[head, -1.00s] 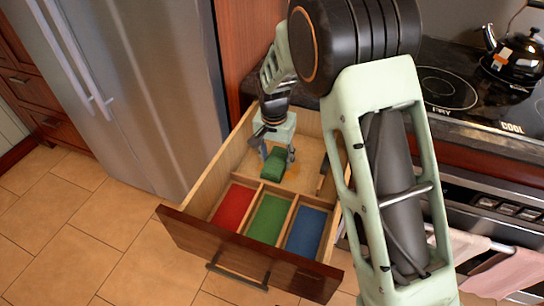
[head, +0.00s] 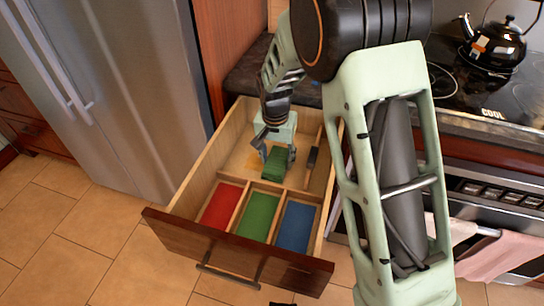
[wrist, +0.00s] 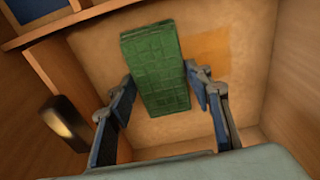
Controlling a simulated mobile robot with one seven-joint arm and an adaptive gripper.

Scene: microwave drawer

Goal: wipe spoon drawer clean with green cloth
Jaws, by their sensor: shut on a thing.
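The green cloth (head: 275,163) is a folded block in the rear section of the open wooden drawer (head: 168,226). It also shows in the wrist view (wrist: 155,65). My gripper (head: 276,156) reaches down into the drawer and is shut on the cloth, with one finger on each side. In the wrist view the fingers (wrist: 161,88) flank the cloth's near end. An orange-brown stain (head: 253,161) lies on the drawer floor to the left of the cloth; in the wrist view it is to the right (wrist: 208,54). The cloth's underside is hidden.
The drawer front has red (head: 221,206), green (head: 258,215) and blue (head: 296,227) lined compartments. A dark narrow object (head: 312,158) is near the drawer's right wall. A steel fridge (head: 140,80) stands left. A stove with a kettle (head: 495,45) is right.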

